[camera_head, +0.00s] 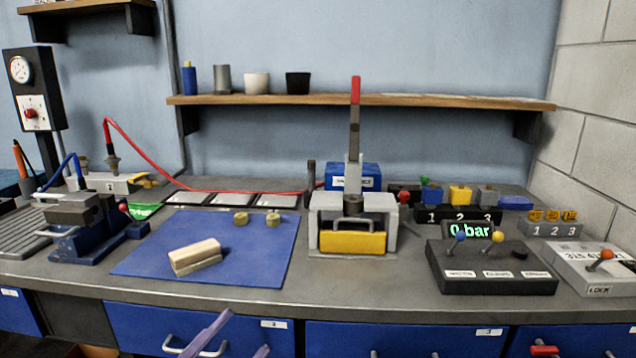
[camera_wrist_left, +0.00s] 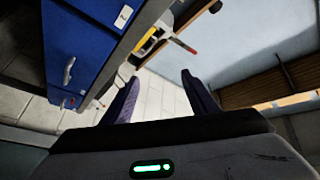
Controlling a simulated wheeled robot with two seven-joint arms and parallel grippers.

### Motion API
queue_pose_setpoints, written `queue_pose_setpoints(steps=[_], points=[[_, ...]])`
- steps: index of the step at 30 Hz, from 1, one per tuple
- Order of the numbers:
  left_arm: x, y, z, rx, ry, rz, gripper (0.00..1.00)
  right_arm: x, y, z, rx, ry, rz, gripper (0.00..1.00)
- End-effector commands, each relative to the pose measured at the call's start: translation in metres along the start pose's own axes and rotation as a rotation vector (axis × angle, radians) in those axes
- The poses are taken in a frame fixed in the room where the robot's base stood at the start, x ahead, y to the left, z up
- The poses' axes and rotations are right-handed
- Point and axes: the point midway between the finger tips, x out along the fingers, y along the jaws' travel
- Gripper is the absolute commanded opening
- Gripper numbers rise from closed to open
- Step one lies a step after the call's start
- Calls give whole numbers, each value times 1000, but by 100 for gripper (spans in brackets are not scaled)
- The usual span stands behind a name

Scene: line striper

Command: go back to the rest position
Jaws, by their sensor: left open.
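My left gripper (camera_head: 243,335) shows at the bottom edge of the head view, in front of the blue drawers and below the bench top. Only its two purple-grey fingers show there. They stand apart with nothing between them. In the left wrist view the gripper (camera_wrist_left: 160,77) is also open and empty, with the blue drawer fronts (camera_wrist_left: 75,45) to the left and the wall to the right. My right gripper is not in view.
On the bench (camera_head: 218,302) lie a blue mat (camera_head: 150,262) with a wooden block (camera_head: 195,257), a lever press (camera_head: 353,215), a black control box (camera_head: 490,270) and a blue vise (camera_head: 85,230). Drawer handles (camera_head: 200,348) stick out near my left fingers.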

Motion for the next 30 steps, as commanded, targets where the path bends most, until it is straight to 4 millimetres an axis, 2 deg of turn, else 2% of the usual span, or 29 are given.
queue_pose_setpoints(steps=[1,3,5,6,10,12,15,18,30], points=[[-19,21,30,-117,-137,-7,53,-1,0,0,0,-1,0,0],[-48,50,65,-254,-309,-9,53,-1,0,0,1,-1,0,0],[-76,78,90,-363,-448,-4,53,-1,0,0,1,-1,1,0],[-96,97,103,-431,-538,1,53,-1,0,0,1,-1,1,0],[-164,158,128,-629,-798,28,53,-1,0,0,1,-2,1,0],[-195,186,132,-714,-909,43,53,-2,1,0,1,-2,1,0],[-231,216,132,-805,-1029,63,53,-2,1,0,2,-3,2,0],[-249,231,129,-851,-1087,74,53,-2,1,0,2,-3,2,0],[-249,231,129,-851,-1087,74,53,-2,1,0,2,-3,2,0]])
